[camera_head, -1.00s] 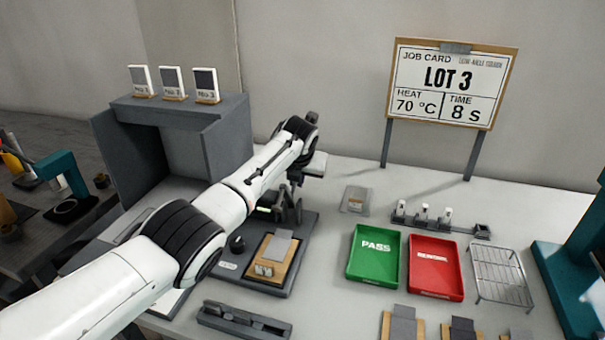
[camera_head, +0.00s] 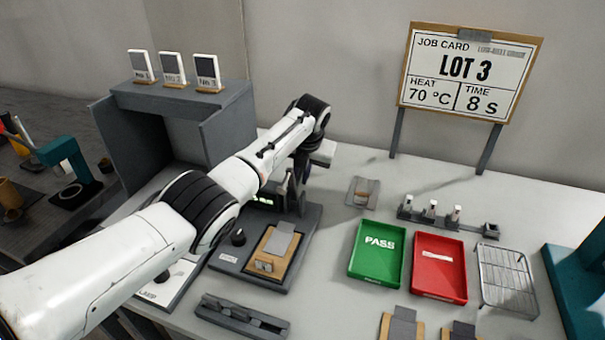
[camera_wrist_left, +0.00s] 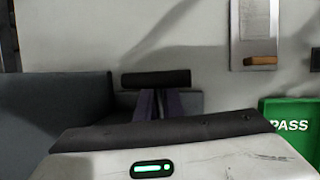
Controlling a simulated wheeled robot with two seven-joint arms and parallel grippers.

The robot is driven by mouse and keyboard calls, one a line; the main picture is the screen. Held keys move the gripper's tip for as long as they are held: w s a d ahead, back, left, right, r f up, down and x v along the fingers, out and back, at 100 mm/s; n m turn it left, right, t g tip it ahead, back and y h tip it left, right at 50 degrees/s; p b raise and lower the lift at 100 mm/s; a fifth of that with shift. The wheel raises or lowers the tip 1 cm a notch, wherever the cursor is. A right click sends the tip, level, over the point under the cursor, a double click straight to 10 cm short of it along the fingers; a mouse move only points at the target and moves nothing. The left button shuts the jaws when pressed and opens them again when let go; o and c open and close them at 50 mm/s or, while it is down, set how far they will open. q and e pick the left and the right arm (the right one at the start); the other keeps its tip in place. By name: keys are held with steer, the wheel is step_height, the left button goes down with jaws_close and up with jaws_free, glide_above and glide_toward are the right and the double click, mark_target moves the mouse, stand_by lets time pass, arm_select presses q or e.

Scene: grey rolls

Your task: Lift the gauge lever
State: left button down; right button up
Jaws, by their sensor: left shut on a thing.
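In the left wrist view, a short black bar (camera_wrist_left: 155,78), seemingly the gauge lever's grip, lies crosswise at the tips of my left gripper (camera_wrist_left: 161,103). The two fingers are close together and shut on it. In the head view, my left arm reaches across the grey gauge station (camera_head: 232,260), which has a small green display (camera_head: 262,201) and a black knob (camera_head: 238,237). A wooden holder with a grey piece (camera_head: 278,247) sits on its base. My right gripper is not in view.
A grey hood-like box (camera_head: 228,130) stands left of the arm. A green PASS tray (camera_head: 377,280), a red tray (camera_head: 438,293) and a wire rack (camera_head: 507,277) are to the right. A slotted grey holder (camera_head: 240,318) lies in front. Table around the small plate (camera_head: 362,191) is mostly clear.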

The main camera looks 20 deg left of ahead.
arm_select(q)
steer(key=c, duration=1.9)
jaws_free()
steer(key=shift+f, duration=0.1)
steer(key=v, duration=1)
steer(key=shift+p, duration=0.45)
steer(key=shift+r, duration=0.2)
